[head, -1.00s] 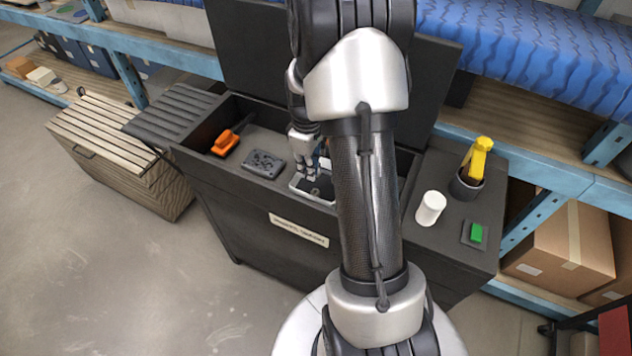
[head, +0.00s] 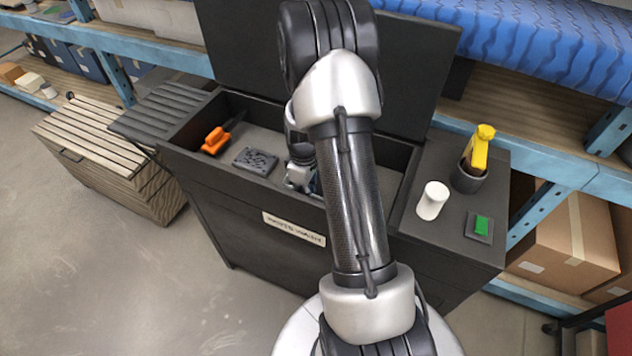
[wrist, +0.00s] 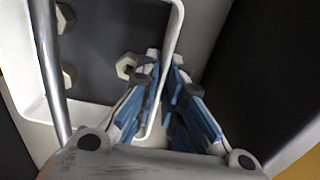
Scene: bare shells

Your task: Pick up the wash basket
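The wash basket (wrist: 172,30) is a shallow, light-rimmed tray with a dark floor. It fills the left and middle of the wrist view, with a grey bar across it and several pale hex nuts (wrist: 127,66) inside. My gripper (wrist: 165,62) has its blue fingers close together on either side of the basket's right wall, pinching it. In the head view my gripper (head: 303,178) is low inside the black parts washer (head: 215,180). My arm and gripper hide nearly all of the basket there, so whether it is lifted cannot be told.
An orange-handled tool (head: 215,140) and a dark perforated block (head: 255,160) lie in the washer, left of my gripper. The raised lid (head: 240,50) stands behind. A white cylinder (head: 432,200), a cup (head: 468,178) with a yellow item and a green-topped pad (head: 479,226) sit on the right side top.

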